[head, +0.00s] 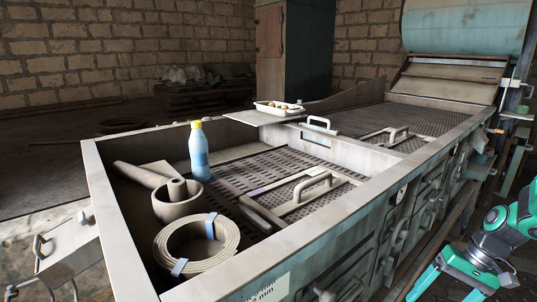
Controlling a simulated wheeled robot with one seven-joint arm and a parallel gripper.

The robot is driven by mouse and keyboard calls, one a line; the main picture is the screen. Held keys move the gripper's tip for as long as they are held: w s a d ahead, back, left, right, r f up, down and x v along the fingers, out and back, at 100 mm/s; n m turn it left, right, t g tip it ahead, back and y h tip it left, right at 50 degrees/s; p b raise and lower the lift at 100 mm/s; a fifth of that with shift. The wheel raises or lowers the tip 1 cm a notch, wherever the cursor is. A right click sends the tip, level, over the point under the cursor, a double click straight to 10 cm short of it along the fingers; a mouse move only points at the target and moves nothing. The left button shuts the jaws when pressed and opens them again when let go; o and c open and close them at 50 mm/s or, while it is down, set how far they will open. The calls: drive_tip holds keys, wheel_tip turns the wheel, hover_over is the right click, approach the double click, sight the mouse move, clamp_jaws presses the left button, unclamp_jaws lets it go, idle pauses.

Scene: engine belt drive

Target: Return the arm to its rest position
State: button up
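My teal and black arm shows at the lower right of the head view, outside the machine's side wall. My gripper (442,294) is low in the corner, pointing down and left. Its two teal fingers stand apart, with nothing seen between them. The fingertips lie at the bottom edge of the picture and are partly cut off. The gripper appears clear of the machine.
A long metal machine (290,238) with grated decks fills the middle. In its near bay are a blue bottle (199,158), a rolled belt (170,250) and a pot (170,208). A white tray (279,108) sits farther back. Handles and knobs stick out near my arm.

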drive_tip(key=s+a+r+m+h, duration=0.2)
drive_tip(key=s+r+h, duration=0.2)
drive_tip(key=s+r, duration=0.9)
drive_tip(key=shift+s, duration=1.25)
drive_tip(key=shift+r, duration=0.1)
drive_tip(key=shift+w+f+h, duration=0.25)
drive_tip(key=shift+w+h, duration=0.05)
drive_tip(key=shift+w, duration=0.3)
